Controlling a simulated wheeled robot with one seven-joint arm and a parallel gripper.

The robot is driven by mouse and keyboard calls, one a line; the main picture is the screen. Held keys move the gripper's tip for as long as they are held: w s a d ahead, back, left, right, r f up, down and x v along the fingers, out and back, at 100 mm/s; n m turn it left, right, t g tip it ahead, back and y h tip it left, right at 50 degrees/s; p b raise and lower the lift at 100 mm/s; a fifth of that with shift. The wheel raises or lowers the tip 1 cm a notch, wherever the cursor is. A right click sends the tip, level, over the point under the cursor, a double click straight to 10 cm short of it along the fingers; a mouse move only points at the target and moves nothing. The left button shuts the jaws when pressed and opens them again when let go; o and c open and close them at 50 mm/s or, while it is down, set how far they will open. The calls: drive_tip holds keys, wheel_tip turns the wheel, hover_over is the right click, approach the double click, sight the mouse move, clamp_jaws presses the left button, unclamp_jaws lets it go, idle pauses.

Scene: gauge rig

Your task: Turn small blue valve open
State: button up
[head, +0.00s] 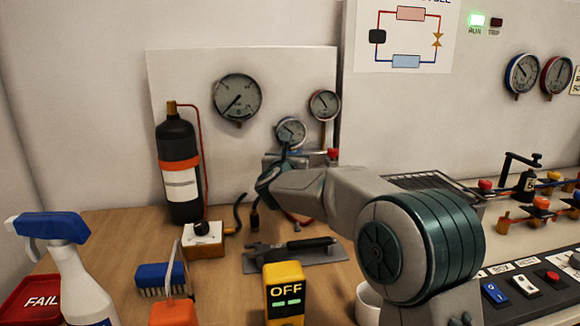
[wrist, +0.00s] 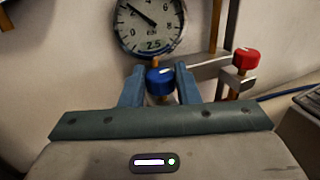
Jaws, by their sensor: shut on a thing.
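The small blue valve (wrist: 160,81) is a round blue knob with a pale mark on top, just below a pressure gauge (wrist: 150,25) in the wrist view. My gripper (wrist: 159,77) has one blue finger on each side of the knob and is shut on it. In the head view my gripper (head: 287,150) reaches up to the manifold under the middle gauge (head: 291,132).
A black cylinder (head: 178,165) stands left of the manifold. A small pump (head: 204,236), a tool on a grey tray (head: 300,250), a blue brush (head: 161,278), a yellow meter (head: 284,291) and a spray bottle (head: 66,265) crowd the bench. Red-knobbed valves (head: 541,203) are at right.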

drive_tip(key=n+g+y+b, duration=0.1)
drive_tip(key=n+y+b, duration=0.1)
drive_tip(key=b, duration=0.3)
drive_tip(key=n+g+y+b, duration=0.1)
drive_tip(key=n+y+b, duration=0.2)
drive_tip(key=y+b, duration=0.2)
drive_tip(key=d+n+g+y+b, duration=0.1)
drive_tip(key=n+y+b, duration=0.1)
drive_tip(key=y+b, duration=0.2)
drive_tip(key=shift+w+d+f+n+b, duration=0.1)
drive_tip(key=shift+w+f+n+b, duration=0.15)
drive_tip(key=shift+b, duration=0.6)
drive_tip(key=shift+d+r+n+g+y+p, duration=0.1)
drive_tip(key=shift+r+n+g+y+p, duration=0.15)
drive_tip(key=shift+n+g+y, duration=0.25)
drive_tip(key=shift+r+n+g+y+p, duration=0.1)
drive_tip(key=shift+n+g+y+p, duration=0.1)
drive_tip(key=shift+n+g+y, duration=0.3)
drive_tip(key=shift+w+r+n+g+y+p, duration=0.15)
drive_tip(key=shift+n+g+y+p, duration=0.45)
drive_tip(key=shift+y+p, duration=0.35)
drive_tip(key=n+g+y+p, duration=0.2)
drive_tip(key=g+p, duration=0.1)
drive_tip(key=p, duration=0.2)
drive_tip(key=shift+d, duration=0.1)
drive_tip(key=shift+n, duration=0.25)
drive_tip(key=shift+f+n+g+y+p, duration=0.3)
drive_tip(key=shift+g+y+p, duration=0.05)
drive_tip(key=shift+g+p, duration=0.25)
